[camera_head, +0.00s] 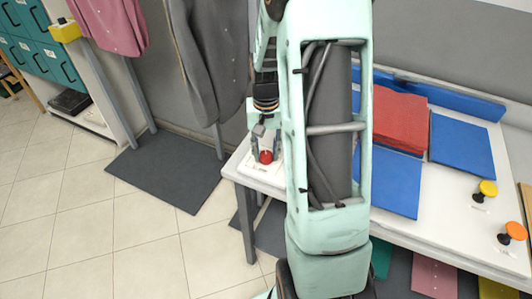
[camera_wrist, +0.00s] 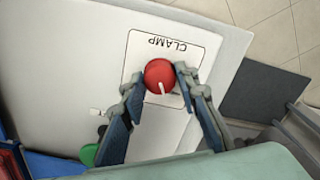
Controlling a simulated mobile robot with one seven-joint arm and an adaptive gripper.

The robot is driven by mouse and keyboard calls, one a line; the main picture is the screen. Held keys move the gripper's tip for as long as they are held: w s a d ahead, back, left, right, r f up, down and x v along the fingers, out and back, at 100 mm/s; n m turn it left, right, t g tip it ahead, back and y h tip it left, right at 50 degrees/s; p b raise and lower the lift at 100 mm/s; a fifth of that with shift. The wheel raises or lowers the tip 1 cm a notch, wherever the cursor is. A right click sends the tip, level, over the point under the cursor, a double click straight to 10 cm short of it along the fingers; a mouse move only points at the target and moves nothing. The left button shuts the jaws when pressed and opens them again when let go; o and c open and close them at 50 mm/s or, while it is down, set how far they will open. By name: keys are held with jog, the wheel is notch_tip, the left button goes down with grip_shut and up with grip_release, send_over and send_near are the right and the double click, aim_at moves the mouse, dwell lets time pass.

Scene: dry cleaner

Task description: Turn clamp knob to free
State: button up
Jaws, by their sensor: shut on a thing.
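The clamp knob is a red round knob (camera_wrist: 158,73) with a white pointer line, on a white plate marked CLAMP (camera_wrist: 177,40). In the wrist view the word reads upside down and the pointer line aims toward the bottom, slightly right. My gripper (camera_wrist: 160,80) is shut on the knob, with one finger on each side. In the head view the red knob (camera_head: 266,157) sits at the left end of the white table, and my gripper (camera_head: 265,148) comes down on it from above. My arm hides the table's middle.
On the table (camera_head: 450,196) lie a folded red cloth (camera_head: 400,118) and blue pads (camera_head: 462,146). A green knob (camera_wrist: 90,155) shows near the gripper. Grey garments (camera_head: 207,60) hang behind.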

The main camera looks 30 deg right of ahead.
aim_at(266, 154)
jog(key=shift+n, duration=1.5)
jog(key=o, duration=1.1)
jog(key=shift+o, duration=0.2)
notch_tip(266, 154, up, 12)
jog(key=shift+a, duration=0.15)
